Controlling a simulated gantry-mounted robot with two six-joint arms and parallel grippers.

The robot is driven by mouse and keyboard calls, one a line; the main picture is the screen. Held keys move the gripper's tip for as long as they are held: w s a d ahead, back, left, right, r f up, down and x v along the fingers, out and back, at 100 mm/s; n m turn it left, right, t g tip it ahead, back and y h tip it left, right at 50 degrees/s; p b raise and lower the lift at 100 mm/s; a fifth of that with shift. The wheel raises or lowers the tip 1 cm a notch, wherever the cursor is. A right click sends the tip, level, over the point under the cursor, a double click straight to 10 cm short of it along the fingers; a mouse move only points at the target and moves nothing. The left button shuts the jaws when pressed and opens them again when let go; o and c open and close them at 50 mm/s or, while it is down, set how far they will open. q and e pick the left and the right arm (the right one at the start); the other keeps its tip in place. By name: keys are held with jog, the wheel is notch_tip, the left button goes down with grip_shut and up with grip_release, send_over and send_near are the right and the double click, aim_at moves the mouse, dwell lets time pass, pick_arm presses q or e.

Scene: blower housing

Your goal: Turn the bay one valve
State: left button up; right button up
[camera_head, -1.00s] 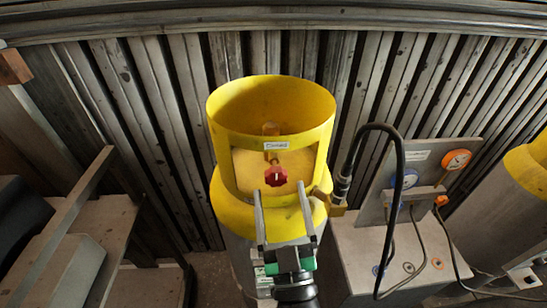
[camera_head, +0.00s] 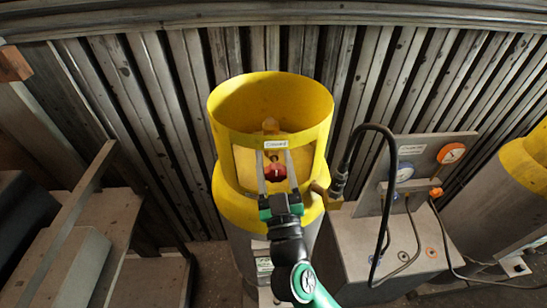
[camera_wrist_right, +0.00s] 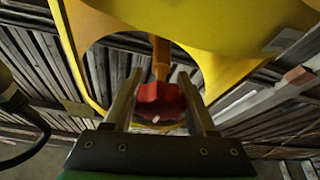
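The bay one valve has a red lobed knob (camera_head: 275,172) on a brass stem, inside the window of a yellow cylinder collar (camera_head: 243,180). The knob also shows in the right wrist view (camera_wrist_right: 160,103), with its brass stem (camera_wrist_right: 161,62) behind it. My right gripper (camera_head: 276,156) reaches in from below. Its two fingers lie along the left and right sides of the knob and appear to touch it, with no clear gap. The fingers hide parts of the knob's edges. My left gripper is not in view.
A small label (camera_head: 275,144) sits on the collar above the window. A brass fitting with a black hose (camera_head: 388,150) stands close on the right. A grey gauge panel (camera_head: 425,165) is further right. Shelving (camera_head: 70,240) stands at left, and a ribbed metal wall is behind.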

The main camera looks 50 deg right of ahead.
jog(key=c, duration=0.5)
jog(key=shift+r+n+t+y+p, duration=0.2)
jog(key=shift+n+t+y+p, duration=0.35)
jog(key=shift+n+p, duration=0.7)
jog(key=n+y+p, duration=0.2)
jog(key=n+p, duration=0.2)
jog(key=n+y+p, duration=0.2)
jog(key=n+p, duration=0.3)
jog(key=n+y+p, duration=0.2)
jog(key=n+p, duration=0.2)
jog(key=shift+w+a+f+n+g, duration=0.25)
jog(key=shift+a+g, duration=0.05)
jog(key=shift+g, duration=0.05)
jog(key=n, duration=0.1)
jog(key=n+p, duration=0.1)
jog(key=shift+f+n+g+y, duration=0.25)
jog(key=shift+f+n+g, duration=0.05)
jog(key=shift+g, duration=0.1)
jog(key=n, duration=0.1)
jog(key=n+g, duration=0.1)
jog(key=n, duration=0.1)
jog(key=n+g, duration=0.1)
jog(key=n, duration=0.1)
jog(key=shift+f, duration=0.35)
jog(key=shift+g, duration=0.3)
